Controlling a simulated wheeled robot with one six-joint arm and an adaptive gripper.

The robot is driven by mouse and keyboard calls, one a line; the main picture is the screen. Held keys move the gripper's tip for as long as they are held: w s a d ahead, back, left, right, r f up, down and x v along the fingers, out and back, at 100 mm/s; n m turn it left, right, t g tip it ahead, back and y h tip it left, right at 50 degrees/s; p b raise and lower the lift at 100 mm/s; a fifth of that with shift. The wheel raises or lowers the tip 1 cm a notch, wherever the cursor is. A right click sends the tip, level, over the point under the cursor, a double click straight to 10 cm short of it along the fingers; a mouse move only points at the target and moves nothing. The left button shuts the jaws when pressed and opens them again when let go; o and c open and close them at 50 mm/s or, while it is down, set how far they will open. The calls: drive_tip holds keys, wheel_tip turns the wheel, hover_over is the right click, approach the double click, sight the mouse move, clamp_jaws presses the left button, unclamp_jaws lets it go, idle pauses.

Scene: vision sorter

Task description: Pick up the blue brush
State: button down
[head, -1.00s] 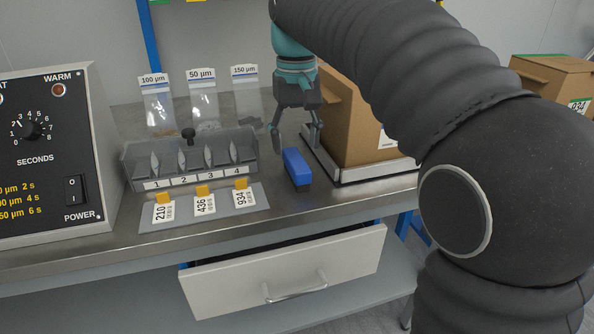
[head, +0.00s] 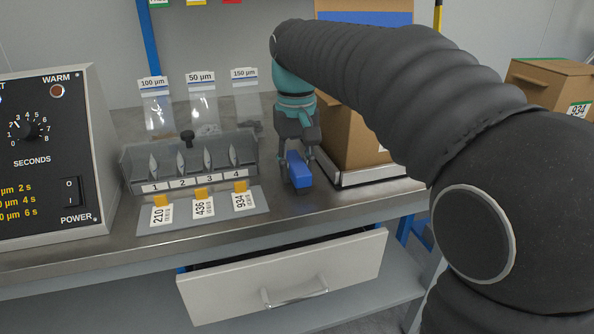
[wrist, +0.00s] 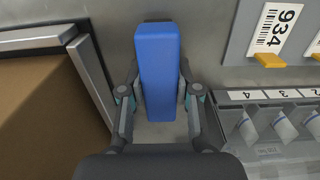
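The blue brush (head: 299,171) is a blue block with a dark lower part, at the front of the steel bench between the sorter and the box. In the wrist view its long blue top (wrist: 158,70) lies lengthwise between the fingers. My gripper (head: 298,172) points down over it, one finger on each side. In the wrist view my gripper (wrist: 159,75) has both fingers close beside the brush's long sides. The fingertips are partly hidden by its top, so I cannot tell whether they touch it.
A clear sorter with numbered slots (head: 135,165) and a label plate (head: 220,210) are left of the brush. A cardboard box (head: 346,135) on a metal-edged platform (head: 375,176) stands close right. An open drawer (head: 235,284) juts out below the bench (head: 345,200).

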sight(297, 164)
drive_tip(key=shift+r, duration=0.1)
drive_tip(key=shift+r, duration=0.55)
drive_tip(key=r, duration=0.1)
drive_tip(key=r+p, duration=0.1)
drive_tip(key=r, duration=0.1)
drive_tip(key=shift+s+d+r, duration=0.1)
drive_tip(key=shift+s+r, duration=0.15)
drive_tip(key=shift+s, duration=0.15)
drive_tip(key=s+d+r, duration=0.2)
drive_tip(key=s+r, duration=0.4)
drive_tip(key=s, duration=0.4)
drive_tip(key=shift+s+d+r, duration=0.15)
drive_tip(key=shift+s+d, duration=0.1)
drive_tip(key=shift+d, duration=0.15)
drive_tip(key=c, duration=1.5)
unclamp_jaws()
drive_tip(key=c, duration=0.3)
drive_tip(key=shift+c, duration=0.2)
